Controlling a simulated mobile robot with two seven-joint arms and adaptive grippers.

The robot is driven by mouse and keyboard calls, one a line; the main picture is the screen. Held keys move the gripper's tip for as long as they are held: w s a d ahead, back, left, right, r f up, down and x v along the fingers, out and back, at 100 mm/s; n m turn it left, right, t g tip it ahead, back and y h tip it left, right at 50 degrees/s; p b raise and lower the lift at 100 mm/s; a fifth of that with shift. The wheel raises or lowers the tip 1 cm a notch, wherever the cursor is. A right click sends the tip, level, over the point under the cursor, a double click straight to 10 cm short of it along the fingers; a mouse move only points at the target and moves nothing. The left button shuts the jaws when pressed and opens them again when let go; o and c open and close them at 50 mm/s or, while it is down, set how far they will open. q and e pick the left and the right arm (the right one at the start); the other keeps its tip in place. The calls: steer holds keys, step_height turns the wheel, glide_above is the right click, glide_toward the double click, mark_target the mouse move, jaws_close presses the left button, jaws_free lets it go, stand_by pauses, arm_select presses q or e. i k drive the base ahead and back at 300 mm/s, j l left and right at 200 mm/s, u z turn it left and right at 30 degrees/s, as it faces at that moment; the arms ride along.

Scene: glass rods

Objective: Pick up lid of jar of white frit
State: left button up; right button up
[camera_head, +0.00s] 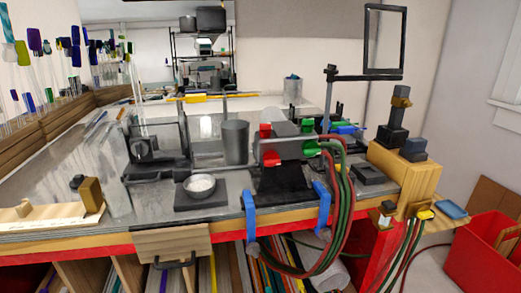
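A small grey bowl-like vessel (200,187) with white contents stands upright on a dark square slab (212,203) near the front of the bench. It looks open at the top. I cannot tell for sure that it is the jar of white frit, and I cannot make out a separate lid. A small bright white object (206,127) stands further back on the bench, too small to identify. Neither of my grippers shows in the head view.
A grey cylinder (236,142) stands behind the vessel. A torch with red and green parts (285,148) and hanging hoses (345,200) is to the right. A dark machine (155,148) stands left. Blue hooks (322,205) stick out at the bench front. A red bin (487,255) is at right.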

mark_target(77, 180)
steer(key=u, duration=1.3)
steer(key=i+j+z, duration=0.1)
steer(key=j, duration=0.15)
